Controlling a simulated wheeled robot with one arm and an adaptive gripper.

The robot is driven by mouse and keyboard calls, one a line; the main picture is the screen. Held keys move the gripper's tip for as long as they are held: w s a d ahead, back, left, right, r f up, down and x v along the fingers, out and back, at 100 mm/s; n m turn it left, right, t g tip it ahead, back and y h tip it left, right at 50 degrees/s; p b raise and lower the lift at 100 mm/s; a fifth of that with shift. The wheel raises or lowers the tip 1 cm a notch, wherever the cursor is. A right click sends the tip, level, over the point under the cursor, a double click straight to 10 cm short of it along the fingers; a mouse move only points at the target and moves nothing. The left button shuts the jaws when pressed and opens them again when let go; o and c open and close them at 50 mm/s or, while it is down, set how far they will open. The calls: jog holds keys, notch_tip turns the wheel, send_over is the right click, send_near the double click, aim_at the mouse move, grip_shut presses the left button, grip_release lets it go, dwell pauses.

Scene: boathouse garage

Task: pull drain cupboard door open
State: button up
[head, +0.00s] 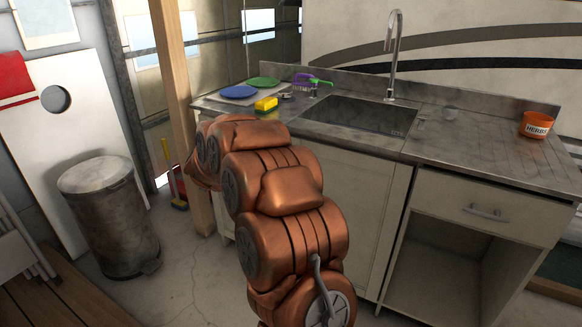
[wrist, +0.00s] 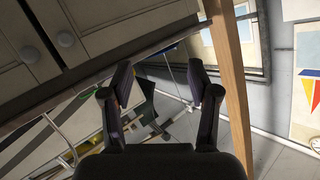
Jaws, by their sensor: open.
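A pale cupboard front (head: 372,215) lies under the sink (head: 358,115) in the head view, with my arm covering its left part. It looks shut. I cannot tell which one is the drain cupboard door. My gripper (wrist: 160,77) is open and empty, to the right of both knobs in the wrist view and not touching them. My arm hides it in the head view.
A wooden post (head: 183,100) stands close to the cupboard's left end; the post also shows in the wrist view (wrist: 228,90). A metal bin (head: 108,215) is at the left. A drawer (head: 490,210) sits above an open compartment on the right. Some concrete floor between bin and cupboard is clear.

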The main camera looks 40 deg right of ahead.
jog(key=s+d+f+m+g+h+b, duration=0.3)
jog(key=s+d+f+g+h, duration=0.15)
jog(key=d, duration=0.45)
jog(key=s+d+f+m+g+h+b, duration=0.2)
jog(key=s+d+f+m+g+h, duration=0.15)
jog(key=d+f, duration=0.45)
jog(key=shift+t+h, duration=0.4)
jog(key=shift+t, duration=0.1)
jog(key=shift+w+d+r+b, duration=0.15)
jog(key=shift+w+d+r, duration=0.25)
jog(key=shift+d, duration=1.15)
jog(key=shift+w+d+r+b, duration=0.1)
jog(key=shift+w+d+r, duration=0.3)
jog(key=shift+d, duration=1.15)
jog(key=shift+w+d+r+b, duration=0.15)
jog(key=shift+w+d+r, duration=0.25)
jog(key=shift+d, duration=1.15)
jog(key=shift+s+r, duration=0.1)
jog(key=shift+c, duration=0.4)
grip_shut()
